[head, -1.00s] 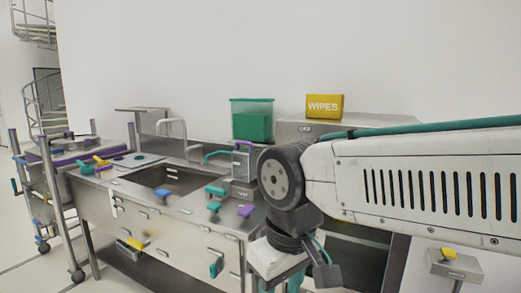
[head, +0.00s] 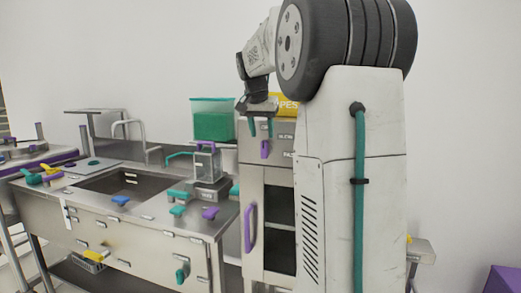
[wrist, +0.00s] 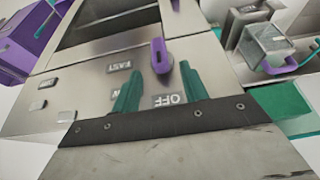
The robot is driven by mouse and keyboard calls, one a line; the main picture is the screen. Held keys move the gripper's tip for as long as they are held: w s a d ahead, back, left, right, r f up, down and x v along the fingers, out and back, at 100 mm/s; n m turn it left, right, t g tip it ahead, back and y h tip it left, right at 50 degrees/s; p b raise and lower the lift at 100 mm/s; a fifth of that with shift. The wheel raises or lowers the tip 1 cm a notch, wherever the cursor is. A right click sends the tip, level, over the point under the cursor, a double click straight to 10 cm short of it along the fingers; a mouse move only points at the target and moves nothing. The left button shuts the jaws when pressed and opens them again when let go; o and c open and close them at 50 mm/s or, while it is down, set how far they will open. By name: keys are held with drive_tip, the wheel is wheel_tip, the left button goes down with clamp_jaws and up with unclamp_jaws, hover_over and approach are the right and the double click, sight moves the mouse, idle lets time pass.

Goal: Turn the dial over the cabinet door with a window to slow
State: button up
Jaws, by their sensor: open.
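The purple dial (head: 265,149) sits on the steel panel above the cabinet door (head: 279,228), which has a dark window and a purple handle (head: 249,228). In the wrist view the dial (wrist: 160,55) stands lengthwise, one end toward the OFF label (wrist: 168,100). The FAST label (wrist: 120,66) is beside it; a label between them is mostly hidden by a finger, only a "W" showing. My gripper (head: 261,135) is open and empty at the panel, just above the dial. In the wrist view its teal fingers (wrist: 159,70) are spread, tips near either side of the dial, not closed on it.
A yellow wipes box (head: 287,101) is on the cabinet, partly behind my arm. To the left stand a teal bin (head: 213,120), a small clear-sided device (head: 207,163) and a sink counter (head: 130,225) with several coloured handles. My own arm hides the cabinet's right side.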

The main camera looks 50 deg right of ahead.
sight(264, 141)
drive_tip(key=x, duration=0.7)
drive_tip(key=shift+d+f, duration=0.15)
drive_tip(key=shift+f, duration=0.1)
drive_tip(key=c, duration=0.7)
drive_tip(key=shift+r, duration=0.1)
drive_tip(key=shift+c, duration=0.2)
